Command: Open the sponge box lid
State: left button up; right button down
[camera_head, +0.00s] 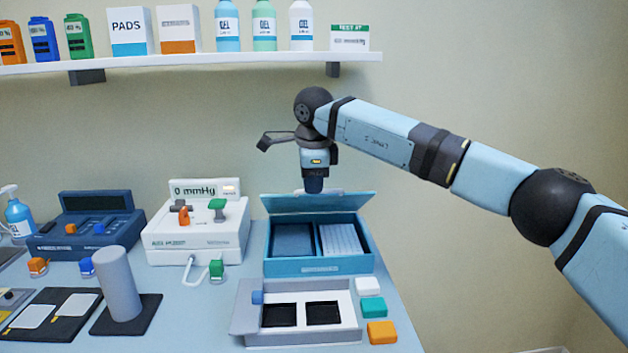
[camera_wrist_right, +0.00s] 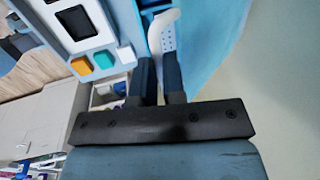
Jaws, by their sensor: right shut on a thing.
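The sponge box (camera_head: 318,266) is a blue box on the table with two compartments. The left one holds a dark blue pad (camera_head: 292,240) and the right one a pale ribbed piece (camera_head: 340,239). Its blue lid (camera_head: 318,204) stands raised along the back edge, so the inside shows. My right gripper (camera_head: 315,188) points down at the lid's upper edge, shut on a white handle (camera_head: 333,191). In the right wrist view, the gripper (camera_wrist_right: 162,80) has its dark fingers on either side of a white curved bar (camera_wrist_right: 164,28). My left gripper is not in view.
A grey tray (camera_head: 245,318) with two black recesses lies in front of the box. White, green (camera_head: 373,308) and orange (camera_head: 382,332) blocks lie to its right. A white mmHg device (camera_head: 195,235) stands left of the box. A loaded shelf (camera_head: 200,59) hangs above.

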jog(key=shift+w+d+f, duration=0.2)
jog(key=shift+f, duration=0.2)
jog(key=c, duration=1.6)
grip_release()
jog(key=shift+c, duration=0.2)
jog(key=o, duration=0.4)
jog(key=shift+w+a+f, duration=0.1)
jog(key=shift+w+f, duration=0.15)
jog(key=shift+o, duration=0.3)
jog(key=shift+w+f, duration=0.3)
jog(key=shift+w, duration=0.1)
jog(key=shift+s+a+r, duration=0.1)
jog(key=shift+s+r, duration=0.3)
jog(key=shift+r, duration=0.5)
notch_tip(320, 180, up, 13)
jog(key=s+p, duration=0.2)
jog(key=shift+s, duration=0.25)
